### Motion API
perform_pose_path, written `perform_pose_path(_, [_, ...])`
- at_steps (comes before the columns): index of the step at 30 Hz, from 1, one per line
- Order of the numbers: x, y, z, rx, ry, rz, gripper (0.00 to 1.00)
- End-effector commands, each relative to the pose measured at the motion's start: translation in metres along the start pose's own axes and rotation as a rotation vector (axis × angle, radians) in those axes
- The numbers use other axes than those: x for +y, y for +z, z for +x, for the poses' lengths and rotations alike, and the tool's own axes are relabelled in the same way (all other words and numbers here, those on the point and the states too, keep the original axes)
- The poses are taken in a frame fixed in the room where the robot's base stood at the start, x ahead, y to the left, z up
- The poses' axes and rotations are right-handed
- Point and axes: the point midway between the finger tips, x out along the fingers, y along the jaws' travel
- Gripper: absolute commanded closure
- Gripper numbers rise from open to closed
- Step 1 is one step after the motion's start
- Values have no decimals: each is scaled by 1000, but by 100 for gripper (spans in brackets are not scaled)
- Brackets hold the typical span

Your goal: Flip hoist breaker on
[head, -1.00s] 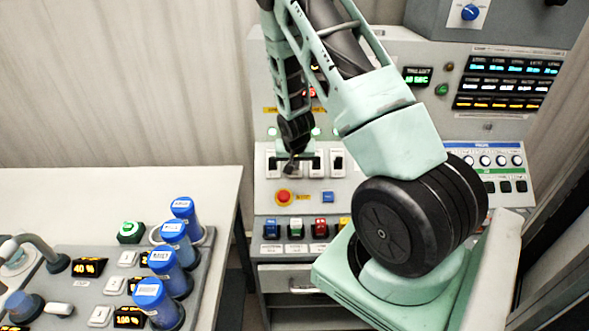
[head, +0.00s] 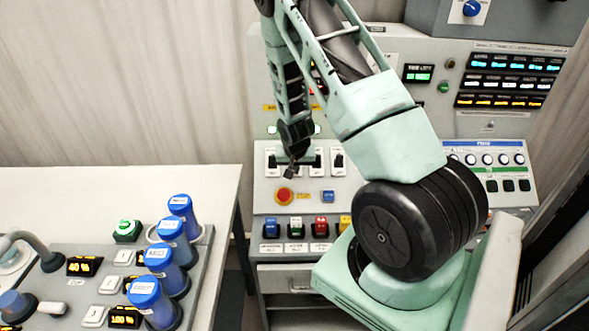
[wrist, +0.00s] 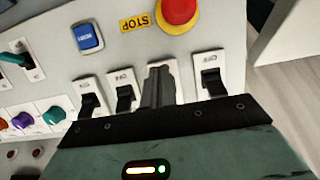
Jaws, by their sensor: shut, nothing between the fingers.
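A row of several black-levered breakers on white plates (head: 338,161) runs across the sloped grey panel. In the wrist view, one breaker (wrist: 211,80) shows to the right of my fingers, and two more (wrist: 125,95) (wrist: 90,103) show to the left. My gripper (head: 290,174) is shut and empty, with its fingers (wrist: 159,88) over the second breaker from the left in the head view. The fingers hide most of that breaker's lever, so its position and any contact cannot be told. The plate labels are too small to read, so which is the hoist breaker is unclear.
A red stop button (head: 285,196) and a blue button (head: 328,196) sit just below the breakers. The red button also shows close by in the wrist view (wrist: 178,12). Coloured knobs (wrist: 54,115) lie beyond the row. A table with blue-capped cylinders (head: 145,290) stands left.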

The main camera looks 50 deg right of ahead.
Motion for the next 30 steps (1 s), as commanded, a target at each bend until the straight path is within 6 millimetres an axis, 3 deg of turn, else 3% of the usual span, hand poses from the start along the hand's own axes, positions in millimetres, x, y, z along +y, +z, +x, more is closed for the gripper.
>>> perform_pose_path(17, [0, 3, 7, 0, 0, -1, 100])
perform_pose_path(30, [0, -6, 8, 0, 0, -1, 100])
